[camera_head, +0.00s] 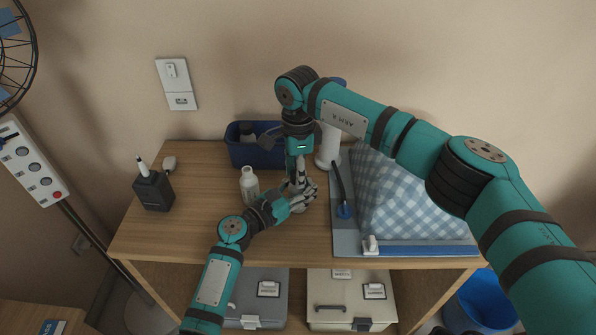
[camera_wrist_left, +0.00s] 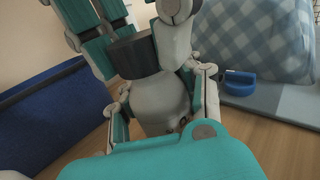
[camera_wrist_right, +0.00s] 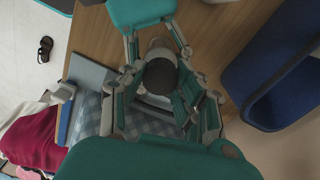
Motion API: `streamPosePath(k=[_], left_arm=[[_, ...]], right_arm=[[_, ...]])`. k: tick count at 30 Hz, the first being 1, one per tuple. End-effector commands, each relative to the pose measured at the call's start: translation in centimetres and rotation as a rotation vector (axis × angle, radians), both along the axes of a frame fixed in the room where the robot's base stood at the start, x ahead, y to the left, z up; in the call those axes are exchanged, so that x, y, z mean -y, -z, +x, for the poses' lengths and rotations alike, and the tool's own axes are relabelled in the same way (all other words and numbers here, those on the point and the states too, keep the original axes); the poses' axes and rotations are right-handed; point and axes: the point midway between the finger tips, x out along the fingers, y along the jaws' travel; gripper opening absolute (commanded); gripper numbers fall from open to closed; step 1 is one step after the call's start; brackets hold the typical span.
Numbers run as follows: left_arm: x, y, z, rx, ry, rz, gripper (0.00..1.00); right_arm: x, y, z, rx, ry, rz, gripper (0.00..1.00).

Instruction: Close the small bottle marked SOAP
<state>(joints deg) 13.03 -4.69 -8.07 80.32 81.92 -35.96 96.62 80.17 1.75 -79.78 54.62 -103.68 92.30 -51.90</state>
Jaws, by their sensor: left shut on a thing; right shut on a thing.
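A small pale bottle (camera_wrist_left: 160,105) stands between the fingers of my left gripper (camera_head: 298,193), which is shut on its body. My right gripper (camera_head: 298,168) comes down from above and is shut around the cap. I cannot tell whether the cap is seated fully. In the head view the fingers mostly cover the bottle.
A white bottle (camera_head: 249,185) stands just left of my grippers. A blue bin (camera_head: 240,154) is behind them, with a tall white bottle (camera_head: 329,148) beside it. A dark brush holder (camera_head: 153,191) stands at the left.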

Motion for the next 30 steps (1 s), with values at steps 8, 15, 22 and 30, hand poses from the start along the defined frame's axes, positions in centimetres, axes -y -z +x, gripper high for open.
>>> streamPosePath(k=[8, 15, 22, 30], left_arm=[[-0.05, 0.07, -0.01, -0.001, -0.001, 0.001, 0.0], [-0.05, 0.07, -0.01, -0.001, -0.001, 0.001, 0.0], [-0.05, 0.07, -0.01, -0.001, -0.001, 0.001, 0.0], [-0.06, 0.08, -0.01, -0.001, -0.001, 0.001, 0.0]], right_arm=[[0.04, -0.01, 0.08, 0.003, 0.669, 0.0, 0.0], [0.04, 0.04, 0.08, 0.003, 1.247, -0.001, 0.0], [0.04, 0.08, 0.11, 0.003, 1.804, -0.002, 0.0], [0.04, 0.12, 0.14, 0.003, 2.411, -0.001, 0.0]])
